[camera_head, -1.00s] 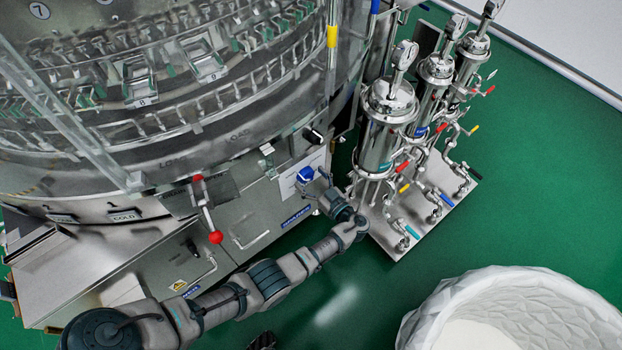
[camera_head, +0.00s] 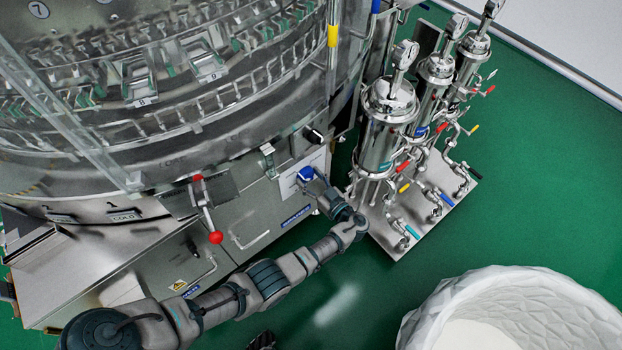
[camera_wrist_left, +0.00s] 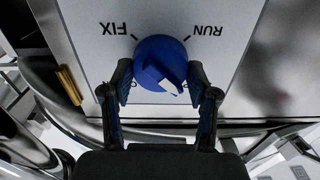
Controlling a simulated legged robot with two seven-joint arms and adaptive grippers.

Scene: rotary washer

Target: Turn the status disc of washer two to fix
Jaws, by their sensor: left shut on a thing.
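The blue status disc (camera_head: 305,174) sits on a white label plate on the machine's front. In the left wrist view, the disc (camera_wrist_left: 160,62) has a white mark on its lower right side. FIX is printed at its upper left and RUN at its upper right, both upside down; two lower labels are partly hidden by the fingers. My left gripper (camera_head: 312,182) is at the disc, and in the wrist view its fingers (camera_wrist_left: 160,88) are shut on the disc's two sides. A dark tip at the bottom edge seems to be my right gripper (camera_head: 262,341), mostly cut off.
A lever with red balls (camera_head: 207,212) stands left of the disc. A black knob (camera_head: 312,134) is above it. Steel filter housings (camera_head: 385,130) with coloured valve handles stand close on the right. A white basket (camera_head: 510,310) is at the lower right. Green floor between is clear.

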